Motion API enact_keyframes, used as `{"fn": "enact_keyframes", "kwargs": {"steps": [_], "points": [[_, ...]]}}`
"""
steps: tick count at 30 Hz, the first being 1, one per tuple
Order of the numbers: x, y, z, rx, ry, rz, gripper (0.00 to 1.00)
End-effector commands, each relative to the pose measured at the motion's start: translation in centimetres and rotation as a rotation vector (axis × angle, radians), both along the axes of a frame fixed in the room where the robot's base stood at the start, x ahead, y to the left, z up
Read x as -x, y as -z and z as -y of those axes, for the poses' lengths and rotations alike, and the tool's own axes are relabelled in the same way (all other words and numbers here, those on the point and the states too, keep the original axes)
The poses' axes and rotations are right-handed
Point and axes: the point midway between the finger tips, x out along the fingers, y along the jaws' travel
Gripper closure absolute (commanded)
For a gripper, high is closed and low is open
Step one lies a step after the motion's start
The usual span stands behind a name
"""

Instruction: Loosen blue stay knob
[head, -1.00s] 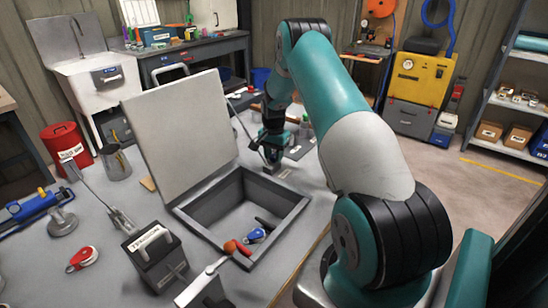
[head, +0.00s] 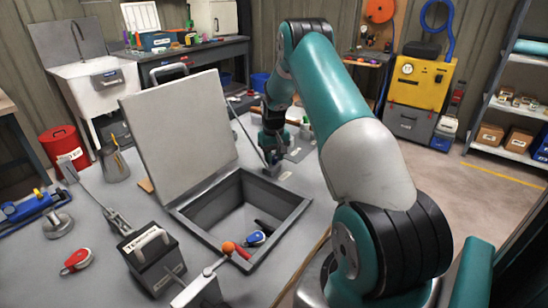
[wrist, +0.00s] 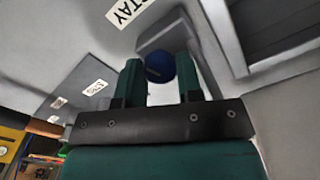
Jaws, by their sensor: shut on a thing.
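The blue stay knob (wrist: 159,67) sits on a grey bracket in the wrist view, beside a label reading "STAY". My gripper (wrist: 160,82) is shut on the knob, with one teal finger on each side of it. In the head view my gripper (head: 271,160) is low at the far right corner of the hatch frame, and the knob is hidden there. The pale hatch lid (head: 180,135) stands open and tilted back. A thin stay rod (head: 243,130) runs from the lid down toward my gripper.
The open hatch frame (head: 187,230) holds a blue and a red item inside.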

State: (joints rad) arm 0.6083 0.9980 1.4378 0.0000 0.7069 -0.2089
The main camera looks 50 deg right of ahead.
Motion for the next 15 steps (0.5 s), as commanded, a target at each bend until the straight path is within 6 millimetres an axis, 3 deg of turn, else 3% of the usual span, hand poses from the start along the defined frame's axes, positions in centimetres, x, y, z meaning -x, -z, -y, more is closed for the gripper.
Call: {"fn": "enact_keyframes", "kwargs": {"steps": [15], "points": [[-0.16, -0.22, 0.11, 0.004, -0.219, 0.006, 0.90]]}}
